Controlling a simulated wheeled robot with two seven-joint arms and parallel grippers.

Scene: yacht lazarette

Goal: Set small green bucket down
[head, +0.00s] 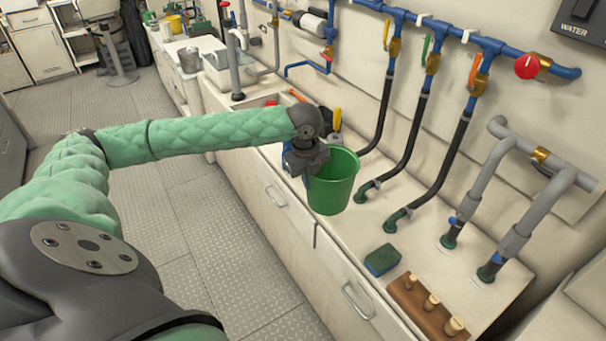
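The small green bucket (333,186) is upright near the front edge of the white counter (350,245), in the middle of the head view. My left gripper (309,168) is at the bucket's left rim and looks shut on it; the fingertips are partly hidden against the bucket. The bucket's base overlaps the counter top in the picture, and I cannot tell whether it touches it. My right gripper is not in view.
A green-blue sponge (382,260) and a wooden block with pegs (427,307) lie on the counter in front of the bucket. Black hoses (407,150) come down behind it. A yellow-handled tool (337,120) is just beyond. Some counter between bucket and sponge is clear.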

